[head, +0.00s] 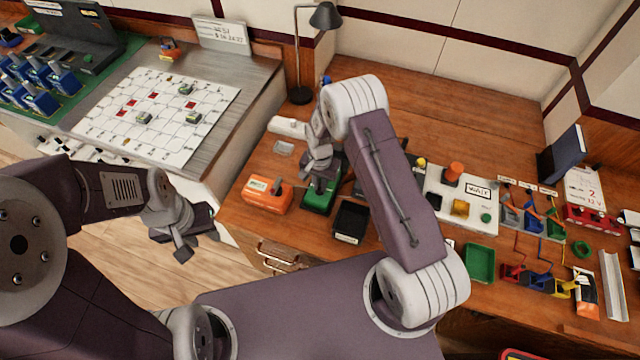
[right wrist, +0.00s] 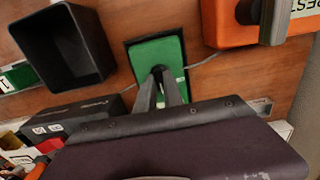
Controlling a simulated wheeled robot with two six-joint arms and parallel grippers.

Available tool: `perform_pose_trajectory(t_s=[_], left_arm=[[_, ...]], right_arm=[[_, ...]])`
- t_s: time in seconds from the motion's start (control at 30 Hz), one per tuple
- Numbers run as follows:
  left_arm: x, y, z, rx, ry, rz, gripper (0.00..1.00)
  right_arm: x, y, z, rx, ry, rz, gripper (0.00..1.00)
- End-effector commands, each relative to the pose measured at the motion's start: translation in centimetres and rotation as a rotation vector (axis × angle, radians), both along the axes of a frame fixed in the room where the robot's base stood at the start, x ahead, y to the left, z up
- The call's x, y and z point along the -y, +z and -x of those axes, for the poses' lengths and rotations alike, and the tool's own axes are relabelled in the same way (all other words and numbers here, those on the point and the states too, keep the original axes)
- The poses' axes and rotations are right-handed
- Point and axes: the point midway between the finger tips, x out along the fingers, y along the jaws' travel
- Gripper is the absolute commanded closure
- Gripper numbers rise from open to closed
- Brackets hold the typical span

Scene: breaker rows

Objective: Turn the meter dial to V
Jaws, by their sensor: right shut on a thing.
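The green meter (head: 319,199) in a dark case lies on the wooden bench below my right gripper (head: 320,182). In the right wrist view, the green meter face (right wrist: 143,52) shows beyond my right gripper's fingers (right wrist: 160,74). These fingers point down at the meter and are shut on its dial. The dial is mostly hidden between them, and its marks and pointing direction cannot be read. My left gripper (head: 182,248) hangs in front of the bench, away from the meter, with nothing visible in it; its jaw opening is unclear.
An orange tester box (head: 265,196) stands left of the meter, and an empty black bin (head: 350,222) right of it. A thin grey wire (right wrist: 205,60) runs by the meter. A desk lamp (head: 325,16) stands behind. Coloured parts crowd the right; the rear bench is clear.

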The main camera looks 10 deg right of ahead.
Motion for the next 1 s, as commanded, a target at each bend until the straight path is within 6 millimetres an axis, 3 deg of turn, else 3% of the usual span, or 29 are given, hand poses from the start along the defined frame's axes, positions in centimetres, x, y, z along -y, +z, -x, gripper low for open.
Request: perform_pose_trajectory(t_s=[0.1, 0.13, 0.2, 0.57, 0.83, 1.0], left_arm=[[0.0, 0.0, 0.0, 0.0, 0.0, 0.0, 0.64], [0.0, 0.0, 0.0, 0.0, 0.0, 0.0, 0.64], [0.0, 0.0, 0.0, 0.0, 0.0, 0.0, 0.64], [0.0, -0.1, 0.0, 0.0, 0.0, 0.0, 0.64], [0.0, -0.9, 0.0, 0.0, 0.0, 0.0, 0.64], [0.0, -1.0, 0.0, 0.0, 0.0, 0.0, 0.64]], right_arm=[[0.0, 0.0, 0.0, 0.001, 0.001, 0.0, 1.0], [0.0, 0.0, 0.0, 0.001, 0.001, 0.0, 0.83], [0.0, 0.0, 0.0, 0.001, 0.001, 0.0, 0.66], [0.0, 0.6, -0.1, 0.003, 0.001, -0.001, 0.66], [0.0, 6.3, -0.2, 0.006, 0.001, -0.001, 0.66], [0.0, 8.6, -0.1, 0.003, 0.001, -0.001, 0.66]])
